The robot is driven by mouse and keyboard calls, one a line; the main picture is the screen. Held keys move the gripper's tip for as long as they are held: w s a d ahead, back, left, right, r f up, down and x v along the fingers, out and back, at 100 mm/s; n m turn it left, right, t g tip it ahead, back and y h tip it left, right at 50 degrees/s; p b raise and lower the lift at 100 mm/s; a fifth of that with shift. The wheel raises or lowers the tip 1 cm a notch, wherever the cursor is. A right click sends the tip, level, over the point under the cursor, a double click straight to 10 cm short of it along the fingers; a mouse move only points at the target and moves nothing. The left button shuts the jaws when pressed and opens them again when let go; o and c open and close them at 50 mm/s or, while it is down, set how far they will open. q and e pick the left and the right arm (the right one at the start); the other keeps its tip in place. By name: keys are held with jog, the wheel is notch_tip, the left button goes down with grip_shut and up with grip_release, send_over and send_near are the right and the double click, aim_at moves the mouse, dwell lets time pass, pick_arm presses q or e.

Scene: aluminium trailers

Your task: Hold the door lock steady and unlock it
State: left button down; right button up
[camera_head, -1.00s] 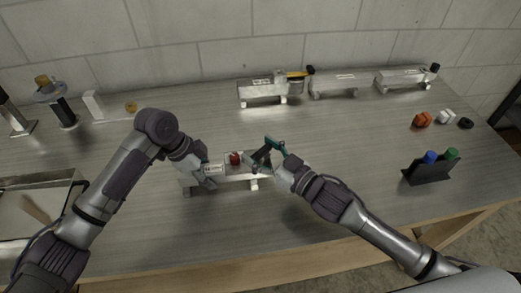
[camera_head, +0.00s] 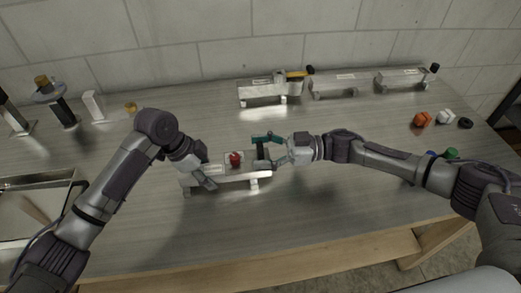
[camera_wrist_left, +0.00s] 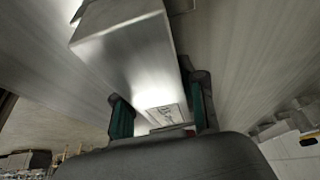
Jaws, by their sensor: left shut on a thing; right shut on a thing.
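The door lock (camera_head: 231,181) is a long silver metal block on small feet, near the middle of the table in the head view. A red knob (camera_head: 235,159) sits on its top. My left gripper (camera_head: 206,177) is shut on the lock's left end. In the left wrist view its two teal fingers stand either side of the metal block (camera_wrist_left: 128,42), beside a small label.
Several other metal fixtures (camera_head: 268,91) stand at the back. An orange piece (camera_head: 421,119), a white piece (camera_head: 445,117) and a black ring (camera_head: 465,123) lie at the right. A metal tray (camera_head: 38,189) is at the left. The front table is clear.

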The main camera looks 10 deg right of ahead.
jog(key=shift+n+g, duration=0.5)
jog(key=shift+g, duration=0.3)
jog(key=o, duration=1.2)
jog(key=d, duration=1.2)
pick_arm(q)
jog(key=c, duration=0.6)
grip_release()
